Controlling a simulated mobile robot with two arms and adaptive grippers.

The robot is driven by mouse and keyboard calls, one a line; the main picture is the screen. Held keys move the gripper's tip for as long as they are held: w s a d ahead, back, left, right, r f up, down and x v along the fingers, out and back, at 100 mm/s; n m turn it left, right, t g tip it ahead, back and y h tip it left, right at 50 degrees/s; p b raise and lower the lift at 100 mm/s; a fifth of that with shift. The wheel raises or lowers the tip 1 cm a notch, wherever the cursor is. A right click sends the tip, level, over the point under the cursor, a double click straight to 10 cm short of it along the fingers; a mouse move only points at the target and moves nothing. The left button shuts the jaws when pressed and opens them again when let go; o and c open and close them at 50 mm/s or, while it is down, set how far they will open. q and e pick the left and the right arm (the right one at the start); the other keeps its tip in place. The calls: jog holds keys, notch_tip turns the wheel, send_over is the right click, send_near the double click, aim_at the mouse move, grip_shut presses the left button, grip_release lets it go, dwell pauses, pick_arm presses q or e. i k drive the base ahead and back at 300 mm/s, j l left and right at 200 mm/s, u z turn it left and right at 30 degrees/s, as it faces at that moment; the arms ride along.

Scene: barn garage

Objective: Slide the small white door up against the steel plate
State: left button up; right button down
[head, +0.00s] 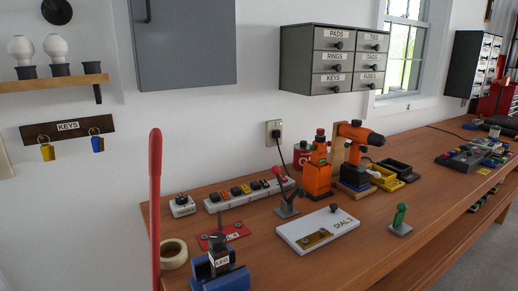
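I cannot make out a small white door or a steel plate for certain. The closest white flat thing is a panel (292,229) lying on the bench. It carries a label that seems to read "DIAL", a brass-coloured piece (314,239) and a small dark knob (334,208). A grey wall cabinet door (185,45) with a dark handle shows at the top, cut off by the frame. Neither of my grippers is in view.
The wooden bench (365,245) runs along the wall. It holds a power strip (248,194), an orange drill (357,134), an orange bottle-shaped thing (317,170), a blue vise-like thing (228,278) and a tape roll (173,253). A red pole (155,205) stands upright at left.

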aim_at(337, 222)
jog(key=l+u, duration=0.35)
jog(key=l, duration=0.15)
jog(key=l+u, duration=0.35)
jog(key=k+l+u, duration=0.2)
jog(key=l+u, duration=0.2)
jog(key=k+l+u, duration=0.2)
jog(key=l+u, duration=0.15)
jog(key=l, duration=0.2)
